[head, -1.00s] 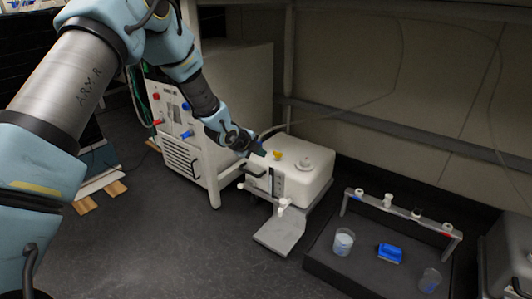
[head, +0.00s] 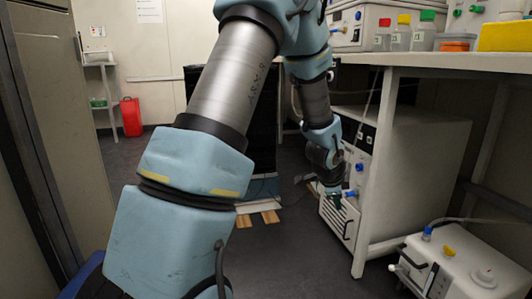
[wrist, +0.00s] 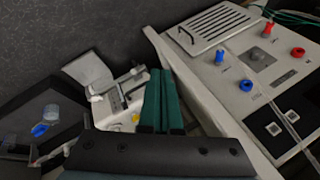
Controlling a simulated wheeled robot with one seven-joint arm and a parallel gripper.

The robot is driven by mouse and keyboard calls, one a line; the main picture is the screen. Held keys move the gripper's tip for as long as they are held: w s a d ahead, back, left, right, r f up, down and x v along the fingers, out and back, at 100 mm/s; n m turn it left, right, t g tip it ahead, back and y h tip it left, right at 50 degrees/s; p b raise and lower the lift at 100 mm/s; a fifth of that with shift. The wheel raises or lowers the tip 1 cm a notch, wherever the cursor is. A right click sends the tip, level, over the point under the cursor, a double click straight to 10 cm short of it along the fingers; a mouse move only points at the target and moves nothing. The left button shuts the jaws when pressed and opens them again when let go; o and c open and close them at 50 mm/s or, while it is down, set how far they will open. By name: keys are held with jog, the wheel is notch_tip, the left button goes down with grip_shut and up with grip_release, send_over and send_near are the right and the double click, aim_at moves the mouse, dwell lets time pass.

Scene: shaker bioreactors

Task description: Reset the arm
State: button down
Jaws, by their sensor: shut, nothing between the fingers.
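My arm (head: 235,80) rises from the lower left of the head view, bends at the top and hangs down on the right. My gripper (head: 335,203) hangs at its end, in front of the white machine under the bench, and looks small there. In the wrist view the two green fingers of my gripper (wrist: 163,75) lie together, with nothing between them. I cannot tell the exact gap from the fingers to the machine.
The white machine (head: 408,165) with coloured knobs stands beside a bench leg (head: 372,190). A white tank (head: 470,270) is at lower right. The bench (head: 430,60) carries bottles (head: 402,35). A red can (head: 131,117) stands far left. The wrist view shows a dark tray (wrist: 25,105).

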jog(key=s+a+r+n+g+y, duration=0.1)
jog(key=s+a+r+n, duration=0.1)
jog(key=a+n, duration=0.5)
jog(key=s+a+r+n+y, duration=0.2)
jog(key=s+a+r+n, duration=0.1)
jog(key=a, duration=0.8)
jog(key=s+a+r+n+g+p, duration=0.2)
jog(key=s+a+r+n+p, duration=0.15)
jog(key=s+a+n, duration=0.65)
notch_tip(320, 180, up, 37)
jog(key=m+p, duration=0.1)
jog(key=p, duration=3.4)
jog(key=shift+s+y+p, duration=0.3)
jog(key=shift+y+p, duration=0.05)
jog(key=shift+y, duration=0.05)
jog(key=shift+f, duration=0.2)
